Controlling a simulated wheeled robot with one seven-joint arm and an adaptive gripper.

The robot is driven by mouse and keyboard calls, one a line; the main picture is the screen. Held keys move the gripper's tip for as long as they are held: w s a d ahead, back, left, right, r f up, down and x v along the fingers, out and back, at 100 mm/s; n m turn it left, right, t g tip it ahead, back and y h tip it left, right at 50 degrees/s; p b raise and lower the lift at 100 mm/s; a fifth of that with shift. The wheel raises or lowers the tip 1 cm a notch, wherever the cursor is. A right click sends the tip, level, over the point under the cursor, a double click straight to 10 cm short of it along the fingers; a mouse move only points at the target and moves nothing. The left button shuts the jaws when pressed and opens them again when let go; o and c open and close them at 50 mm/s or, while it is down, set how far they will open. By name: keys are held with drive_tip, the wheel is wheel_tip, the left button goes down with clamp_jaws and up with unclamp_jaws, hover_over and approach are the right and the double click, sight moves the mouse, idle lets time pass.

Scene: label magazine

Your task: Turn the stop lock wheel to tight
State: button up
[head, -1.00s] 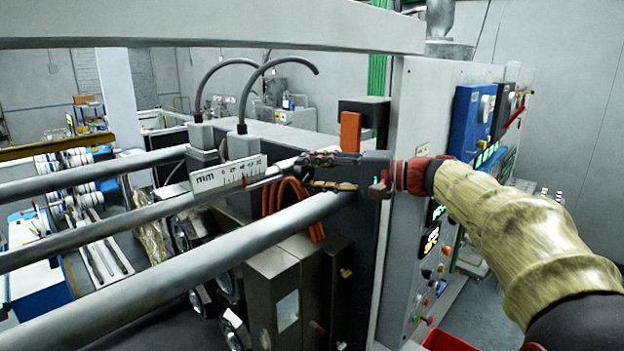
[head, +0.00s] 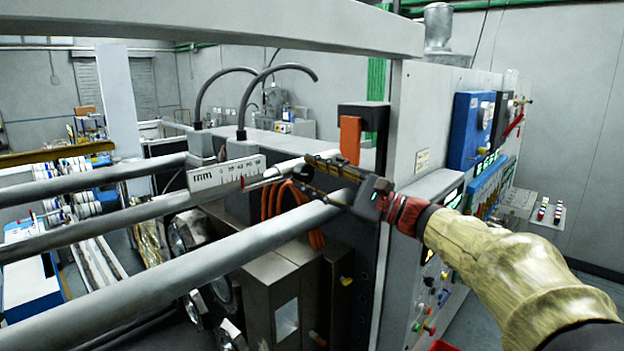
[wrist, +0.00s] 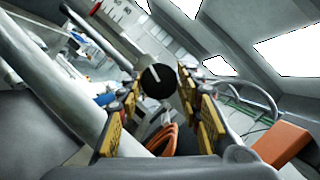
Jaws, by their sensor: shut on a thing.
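The stop lock wheel (wrist: 158,82) is a small round black knob with one white mark on its face. In the head view the fingers hide most of the wheel. A white mm scale (head: 226,172) lies just left of the fingertips. I cannot read any tight marking.
Thick grey bars (head: 190,260) run across the front, one close under my gripper. Orange cables (head: 272,205) hang below the fingers. An orange block (head: 350,140) stands just behind. The grey machine cabinet (head: 425,130) is at the right.

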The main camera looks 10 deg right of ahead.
drive_tip(key=shift+f+m+t, duration=0.2)
drive_tip(key=shift+m+t, duration=0.1)
drive_tip(key=shift+m, duration=0.45)
drive_tip(key=shift+f+m+t, duration=0.15)
drive_tip(key=shift+m+t, duration=0.15)
drive_tip(key=shift+m, duration=0.45)
drive_tip(key=o, duration=1.1)
drive_tip(key=shift+r, duration=0.15)
drive_tip(key=shift+o, duration=0.2)
drive_tip(key=v, duration=1.2)
drive_tip(key=shift+s, duration=0.1)
